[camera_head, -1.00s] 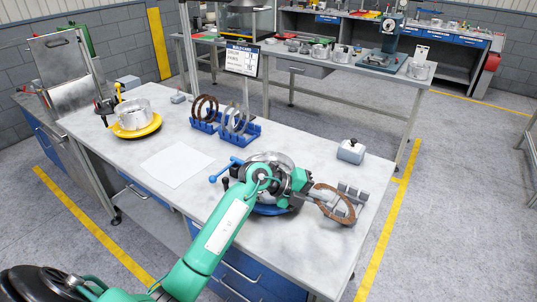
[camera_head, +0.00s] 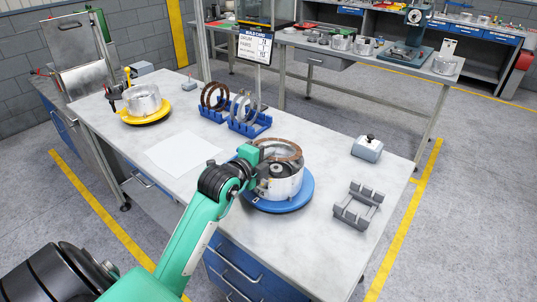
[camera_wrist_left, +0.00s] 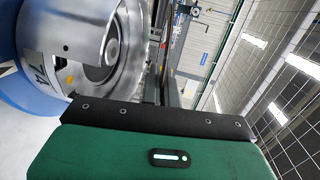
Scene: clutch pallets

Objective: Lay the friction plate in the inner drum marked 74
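The silver drum (camera_head: 283,188) sits on a blue round base (camera_head: 303,196) near the front of the bench. Its side shows a label 74 in the left wrist view (camera_wrist_left: 38,68). The brown friction plate (camera_head: 291,146) is over the drum's open top, roughly level with its rim; I cannot tell whether it touches. My left gripper (camera_head: 264,152) is at the plate's left edge and appears shut on it. The wrist view shows the gripper's dark pad edge beside the drum, but the plate is not clear there. My right gripper is not in view.
An empty grey cradle (camera_head: 358,206) lies right of the drum, a grey block with a black knob (camera_head: 367,148) behind it. Blue racks (camera_head: 250,127) hold brown and steel rings. Another drum (camera_head: 143,98) stands on a yellow base (camera_head: 146,116). White paper (camera_head: 182,152) lies flat at left.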

